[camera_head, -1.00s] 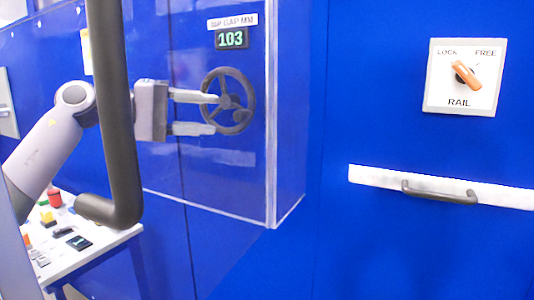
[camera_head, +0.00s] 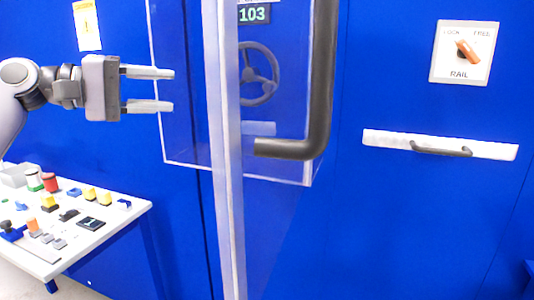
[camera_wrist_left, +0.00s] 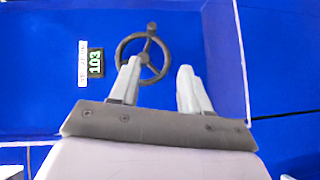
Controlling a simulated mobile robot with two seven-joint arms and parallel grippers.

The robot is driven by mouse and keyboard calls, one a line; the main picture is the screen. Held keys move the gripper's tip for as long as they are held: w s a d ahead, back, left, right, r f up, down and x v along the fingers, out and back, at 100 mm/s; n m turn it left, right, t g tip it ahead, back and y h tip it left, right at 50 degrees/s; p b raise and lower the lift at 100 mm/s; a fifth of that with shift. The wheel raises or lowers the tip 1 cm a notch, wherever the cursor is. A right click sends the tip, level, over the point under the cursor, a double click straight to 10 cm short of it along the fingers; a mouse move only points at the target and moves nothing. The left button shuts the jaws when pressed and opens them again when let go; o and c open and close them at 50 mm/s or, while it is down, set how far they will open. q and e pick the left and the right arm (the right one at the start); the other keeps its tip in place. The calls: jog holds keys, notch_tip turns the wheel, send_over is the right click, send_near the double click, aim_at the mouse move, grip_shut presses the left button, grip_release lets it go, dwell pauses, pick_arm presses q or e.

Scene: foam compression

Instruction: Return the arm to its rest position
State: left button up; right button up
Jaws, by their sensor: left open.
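My left gripper (camera_head: 150,90) comes in from the left in the head view. Its two fingers are apart and empty, pointing right. A dark handwheel (camera_head: 258,74) on the blue machine is to the right of the fingertips, seen through a clear panel. In the left wrist view the handwheel (camera_wrist_left: 141,58) shows beyond the open fingers (camera_wrist_left: 158,82), with no visible grip on it. The display (camera_head: 252,15) above the wheel reads 103. My right gripper is not in view.
A clear guard door (camera_head: 226,190) with a dark bar handle (camera_head: 322,90) stands in front of the wheel. A white table (camera_head: 108,231) with several small coloured parts is at lower left.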

pick_arm(q)
jog(key=s+d+f+n+t+h+p, duration=0.1)
jog(key=d+f+n+t+h+p, duration=0.3)
jog(key=f+n, duration=0.95)
jog(key=s+a+f+m+t+y+p, duration=0.3)
jog(key=f+m+y, duration=0.5)
jog(key=m, duration=1)
jog(key=s+a+f+m+t+y+p, duration=0.15)
jog(key=s+f+m+t+y, duration=0.3)
jog(key=f+m, duration=1)
jog(key=s+a+f+n+g+y+p, duration=0.1)
jog(key=s+f+n+g, duration=0.3)
jog(key=s, duration=0.6)
jog(key=s+a+f+n+g+y+p, duration=0.1)
jog(key=s+f+n+g+y+p, duration=0.1)
jog(key=s+f+n, duration=0.5)
jog(key=s+n+g+y, duration=0.1)
jog(key=s+n+g, duration=0.1)
jog(key=s, duration=0.1)
jog(key=shift+s+f, duration=0.2)
jog(key=shift+s, duration=0.05)
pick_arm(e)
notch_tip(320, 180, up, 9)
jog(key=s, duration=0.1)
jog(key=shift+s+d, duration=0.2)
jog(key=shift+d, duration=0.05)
